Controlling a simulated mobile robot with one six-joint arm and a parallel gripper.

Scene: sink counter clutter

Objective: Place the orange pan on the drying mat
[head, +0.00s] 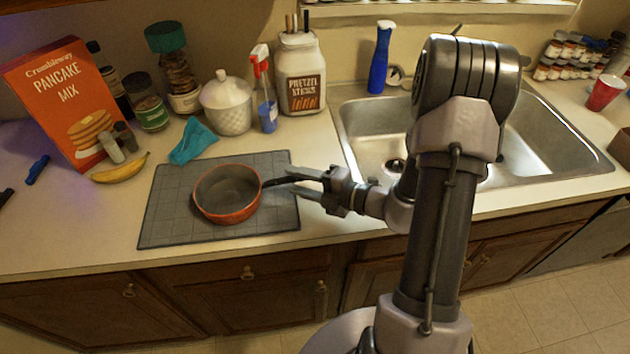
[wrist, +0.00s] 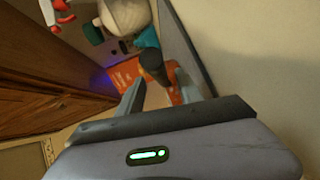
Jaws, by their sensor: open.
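The orange pan (head: 228,194) sits upright on the grey drying mat (head: 165,230), on the counter left of the sink. Its dark handle (head: 277,181) points right, toward my gripper (head: 296,182). My gripper is low over the mat's right edge, with its fingers open around or beside the handle's end. In the wrist view, my gripper (wrist: 160,80) shows two spread fingers with a dark rounded thing between them. I cannot tell there whether it is the handle or whether it touches the fingers.
A teal cloth (head: 194,141), a white lidded jar (head: 227,103) and a spray bottle (head: 265,95) stand behind the mat. A banana (head: 119,170) and pancake mix box (head: 70,100) are left. The metal sink (head: 360,130) is right. The mat's front strip is clear.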

